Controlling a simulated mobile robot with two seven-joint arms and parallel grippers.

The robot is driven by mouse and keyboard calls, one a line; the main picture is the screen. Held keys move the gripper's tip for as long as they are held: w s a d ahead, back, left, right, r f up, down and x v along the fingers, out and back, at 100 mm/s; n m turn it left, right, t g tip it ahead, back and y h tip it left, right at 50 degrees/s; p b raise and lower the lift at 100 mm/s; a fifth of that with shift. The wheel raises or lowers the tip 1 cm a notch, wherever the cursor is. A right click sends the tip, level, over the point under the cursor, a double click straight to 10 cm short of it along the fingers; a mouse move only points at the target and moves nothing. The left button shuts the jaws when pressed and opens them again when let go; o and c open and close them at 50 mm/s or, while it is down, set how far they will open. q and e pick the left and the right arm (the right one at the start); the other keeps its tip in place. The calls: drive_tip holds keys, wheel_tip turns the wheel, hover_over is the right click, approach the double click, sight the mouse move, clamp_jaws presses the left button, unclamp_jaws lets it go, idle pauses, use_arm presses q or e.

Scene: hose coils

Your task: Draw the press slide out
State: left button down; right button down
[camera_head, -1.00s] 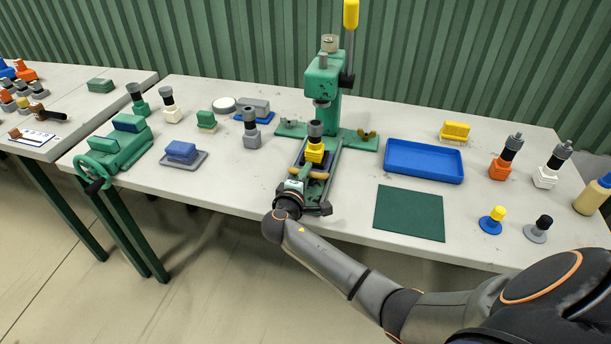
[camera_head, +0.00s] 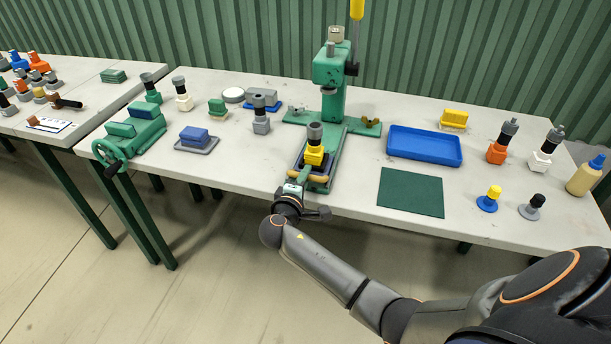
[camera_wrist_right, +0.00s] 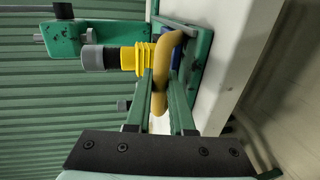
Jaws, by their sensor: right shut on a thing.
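The green press (camera_head: 331,75) stands at the back middle of the table. Its slide (camera_head: 325,171) sticks out of the press base toward the table's front edge. A yellow fitting with a dark grey top (camera_head: 314,155) stands upright on the slide, in front of the press column. The slide's tan handle (camera_head: 307,176) is at its front end. My right gripper (camera_head: 295,187) is shut on the handle, just over the front edge. In the right wrist view the handle (camera_wrist_right: 160,75) lies across between my fingers, beside the yellow fitting (camera_wrist_right: 135,58). My left gripper is not in view.
A blue tray (camera_head: 424,158) and a dark green mat (camera_head: 411,192) lie right of the press. A green vise (camera_head: 132,133) and several small fittings stand to the left. The floor before the table's front edge is clear except for my right arm.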

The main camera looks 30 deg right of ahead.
drive_tip(key=shift+s+a+f, duration=0.1)
drive_tip(key=shift+a+f, duration=0.1)
drive_tip(key=shift+f, duration=0.05)
drive_tip(key=c, duration=1.1)
unclamp_jaws()
drive_tip(key=shift+r, duration=0.15)
drive_tip(key=shift+s, duration=0.1)
drive_tip(key=v, duration=1.2)
drive_tip(key=shift+s+a+r+b, duration=0.1)
drive_tip(key=shift+s+a+b, duration=0.1)
drive_tip(key=shift+b, duration=0.15)
